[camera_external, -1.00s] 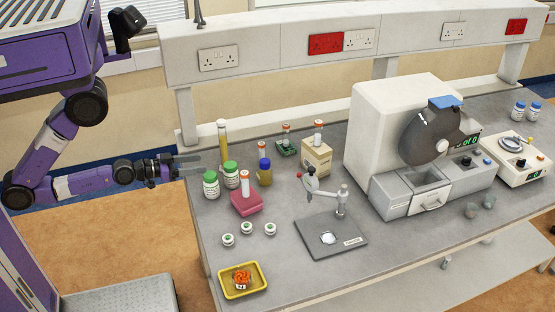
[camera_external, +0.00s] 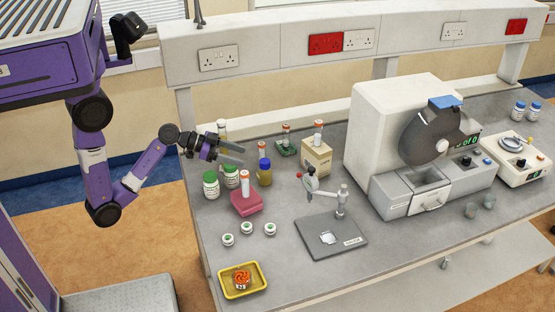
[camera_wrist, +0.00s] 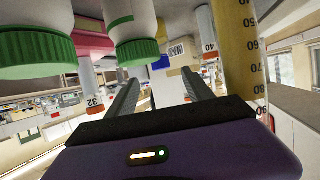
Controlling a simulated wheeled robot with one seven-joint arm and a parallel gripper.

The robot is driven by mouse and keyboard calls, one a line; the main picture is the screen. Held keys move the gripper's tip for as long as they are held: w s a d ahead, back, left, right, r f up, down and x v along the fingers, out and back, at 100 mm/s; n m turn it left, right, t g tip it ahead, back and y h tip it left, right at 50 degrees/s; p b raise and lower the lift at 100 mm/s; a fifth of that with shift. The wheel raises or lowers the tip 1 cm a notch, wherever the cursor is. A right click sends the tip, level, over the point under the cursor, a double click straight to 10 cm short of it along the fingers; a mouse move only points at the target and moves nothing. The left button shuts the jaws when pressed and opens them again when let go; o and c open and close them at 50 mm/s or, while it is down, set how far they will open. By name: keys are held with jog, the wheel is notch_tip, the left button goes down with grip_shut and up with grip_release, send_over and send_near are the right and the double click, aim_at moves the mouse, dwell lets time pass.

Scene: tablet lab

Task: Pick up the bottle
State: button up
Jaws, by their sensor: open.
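Two white bottles with green caps, a left one (camera_external: 211,188) and a right one (camera_external: 231,180), stand at the left of the bench. A brown bottle with a blue cap (camera_external: 264,175) stands to their right. The task does not say which bottle is meant. My gripper (camera_external: 231,152) is open and empty, reaching over the bench's left side, above and behind the green-capped bottles. In the wrist view, which looks upside down, the two green-capped bottles (camera_wrist: 36,28) (camera_wrist: 128,14) are large at upper left. No bottle is visibly between the fingers (camera_wrist: 160,88).
A tall graduated cylinder (camera_wrist: 239,45) of yellow liquid is close at the right in the wrist view; my gripper partly hides it outside. A pink block with a tube (camera_external: 246,204), a cardboard box (camera_external: 316,157) and small jars (camera_external: 247,228) stand nearby. The front-left bench top is partly clear.

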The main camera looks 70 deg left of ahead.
aim_at(264, 161)
jog(key=p+x, duration=0.2)
jog(key=x, duration=0.8)
jog(key=shift+w+r, duration=0.1)
jog(key=shift+w, duration=0.25)
grip_shut()
